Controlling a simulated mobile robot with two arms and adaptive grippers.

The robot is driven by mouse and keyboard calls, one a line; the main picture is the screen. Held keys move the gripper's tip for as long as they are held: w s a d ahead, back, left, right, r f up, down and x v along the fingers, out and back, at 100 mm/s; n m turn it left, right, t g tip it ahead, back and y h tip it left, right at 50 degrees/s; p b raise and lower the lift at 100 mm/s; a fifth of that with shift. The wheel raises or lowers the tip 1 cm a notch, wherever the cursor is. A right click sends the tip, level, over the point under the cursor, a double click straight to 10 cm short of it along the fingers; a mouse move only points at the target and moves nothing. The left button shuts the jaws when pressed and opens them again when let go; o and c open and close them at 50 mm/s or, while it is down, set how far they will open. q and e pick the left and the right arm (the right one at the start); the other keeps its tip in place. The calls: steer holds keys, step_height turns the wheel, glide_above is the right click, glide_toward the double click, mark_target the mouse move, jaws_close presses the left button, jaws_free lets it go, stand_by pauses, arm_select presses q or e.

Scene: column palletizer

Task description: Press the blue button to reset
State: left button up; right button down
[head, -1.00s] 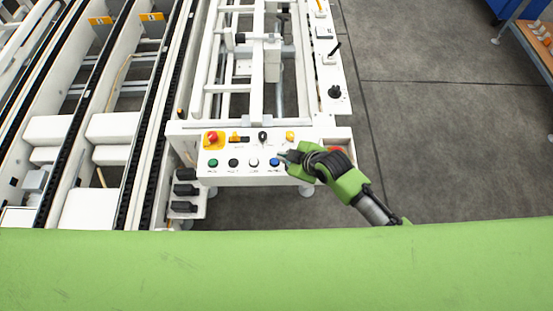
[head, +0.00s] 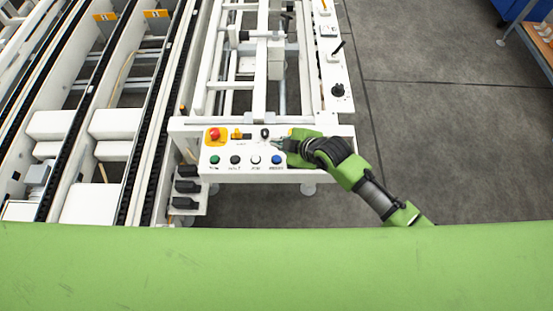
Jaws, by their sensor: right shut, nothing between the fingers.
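The blue button (head: 277,159) is the rightmost of a row of buttons on the white control panel (head: 225,174). It is in plain view in the head view. My right gripper (head: 275,143) is shut and empty. It is over the panel just above the blue button in the picture, and I see no contact with it. The gripper and its green wrist hide the panel's upper right part. My left gripper is not in view.
On the same panel are a red emergency button (head: 214,135), a green button (head: 214,160), a black button (head: 235,160), a white button (head: 256,159) and a black knob (head: 265,133). A white frame rises behind. Grey floor (head: 440,130) is clear to the right.

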steer(key=b, duration=0.4)
glide_above(278, 160)
step_height(278, 160, down, 6)
steer(key=shift+r, duration=0.2)
steer(key=shift+f+b, duration=0.7)
steer(key=shift+f, duration=0.15)
steer(key=shift+f, duration=0.35)
steer(key=shift+f+b, duration=0.5)
stand_by(0.8)
stand_by(0.3)
steer(key=shift+r+p, duration=0.85)
steer(key=shift+p, duration=0.05)
